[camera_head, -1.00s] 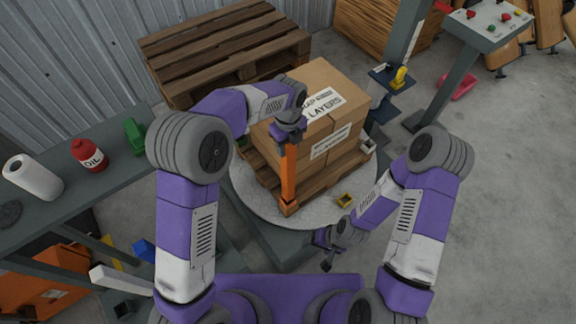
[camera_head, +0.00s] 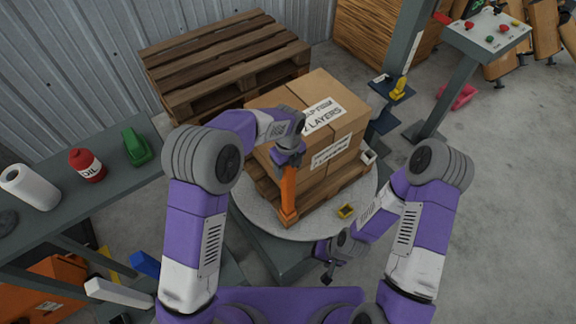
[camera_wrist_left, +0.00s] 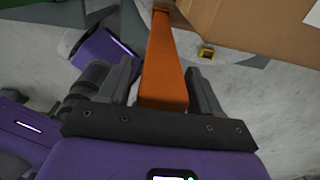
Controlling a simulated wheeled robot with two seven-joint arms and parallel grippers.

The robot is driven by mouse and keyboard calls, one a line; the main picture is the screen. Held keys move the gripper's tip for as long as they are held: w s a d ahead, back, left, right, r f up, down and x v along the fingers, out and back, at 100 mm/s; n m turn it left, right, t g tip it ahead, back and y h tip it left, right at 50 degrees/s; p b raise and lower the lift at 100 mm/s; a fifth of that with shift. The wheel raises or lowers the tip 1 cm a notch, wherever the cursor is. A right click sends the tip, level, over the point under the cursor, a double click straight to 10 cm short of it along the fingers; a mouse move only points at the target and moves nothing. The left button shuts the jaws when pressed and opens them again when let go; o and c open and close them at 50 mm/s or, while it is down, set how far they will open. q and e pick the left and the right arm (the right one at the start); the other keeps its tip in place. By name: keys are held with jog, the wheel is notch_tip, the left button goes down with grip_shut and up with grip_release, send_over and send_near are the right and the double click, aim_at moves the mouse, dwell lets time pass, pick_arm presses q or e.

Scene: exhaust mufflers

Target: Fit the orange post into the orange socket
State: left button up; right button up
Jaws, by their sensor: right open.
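The orange post (camera_head: 288,190) stands about upright at the near corner of the loaded pallet. My left gripper (camera_head: 288,160) is around its upper part; in the left wrist view its fingers lie on both sides of the post (camera_wrist_left: 164,75) with almost no gap. The post's foot meets a slightly wider orange piece, which looks like the orange socket (camera_head: 289,220). I cannot tell how deep the post sits in it. My right gripper (camera_head: 328,276) is open and empty near the round table's front edge, apart from the post.
Cardboard boxes (camera_head: 335,95) fill the pallet on the round turntable (camera_head: 250,205), close behind the post. A yellow socket (camera_head: 346,211) and a white socket (camera_head: 368,157) are at other corners.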

pick_arm(q)
jog(key=shift+o, duration=0.2)
jog(key=shift+r, duration=0.15)
notch_tip(320, 180, up, 12)
jog(key=shift+r+p, duration=0.1)
jog(key=shift+p, duration=0.95)
jog(key=shift+s, duration=0.1)
